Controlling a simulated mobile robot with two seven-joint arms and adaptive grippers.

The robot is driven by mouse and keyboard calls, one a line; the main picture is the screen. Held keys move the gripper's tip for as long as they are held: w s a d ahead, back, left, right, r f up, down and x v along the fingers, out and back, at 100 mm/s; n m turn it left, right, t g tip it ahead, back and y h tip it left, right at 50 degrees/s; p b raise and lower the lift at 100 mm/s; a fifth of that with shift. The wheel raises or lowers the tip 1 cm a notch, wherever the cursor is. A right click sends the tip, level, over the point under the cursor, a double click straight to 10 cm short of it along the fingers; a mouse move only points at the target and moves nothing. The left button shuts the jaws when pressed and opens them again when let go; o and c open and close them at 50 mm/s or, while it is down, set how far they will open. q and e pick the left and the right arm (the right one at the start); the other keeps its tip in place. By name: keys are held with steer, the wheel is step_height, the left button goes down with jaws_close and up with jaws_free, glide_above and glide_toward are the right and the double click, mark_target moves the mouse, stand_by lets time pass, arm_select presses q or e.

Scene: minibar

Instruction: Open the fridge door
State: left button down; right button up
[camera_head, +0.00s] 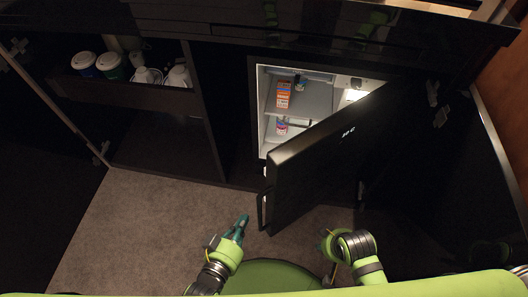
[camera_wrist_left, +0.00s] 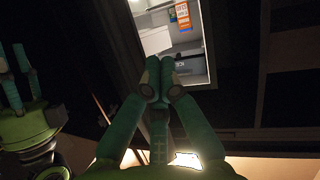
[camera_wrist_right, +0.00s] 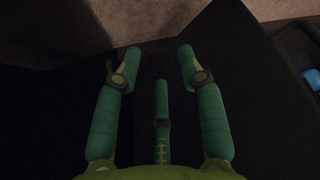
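The black fridge door (camera_head: 322,160) stands partly open, swung out toward me, with its free edge at the left. Behind it the lit white fridge interior (camera_head: 298,108) shows shelves; it also shows in the left wrist view (camera_wrist_left: 192,42). My left gripper (camera_head: 241,225) is apart from the door, left of its lower free corner. In the left wrist view its fingertips (camera_wrist_left: 158,80) are together with nothing visible between them. My right gripper (camera_wrist_right: 160,58) is open and empty over a dark surface that I cannot identify. In the head view its fingers are mostly hidden by its own wrist.
An orange carton (camera_head: 283,95) and a small bottle (camera_head: 281,126) stand inside the fridge. An open cabinet with lidded cups (camera_head: 110,65) is at the left. A dark panel (camera_head: 455,170) stands at the right. Carpet (camera_head: 150,220) left of the door is clear.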

arm_select(q)
steer(key=w+d+r+n+g+h+p, duration=0.1)
steer(key=w+d+r+n+h+p, duration=0.15)
steer(key=w+r+h, duration=0.7)
steer(key=w+a+r+n+g+h+p, duration=0.2)
steer(key=a+r+n+g+p, duration=0.15)
steer(key=a+r+g, duration=0.5)
steer(key=d+r+t+b, duration=0.1)
steer(key=d, duration=1.2)
steer(key=shift+s+d+t, duration=0.15)
steer(key=shift+d+t, duration=0.1)
steer(key=shift+t, duration=0.1)
arm_select(e)
step_height(320, 180, down, 9)
steer(key=s, duration=0.2)
steer(key=shift+s+d, duration=0.15)
steer(key=shift+d, duration=0.2)
steer(key=shift+r, duration=0.2)
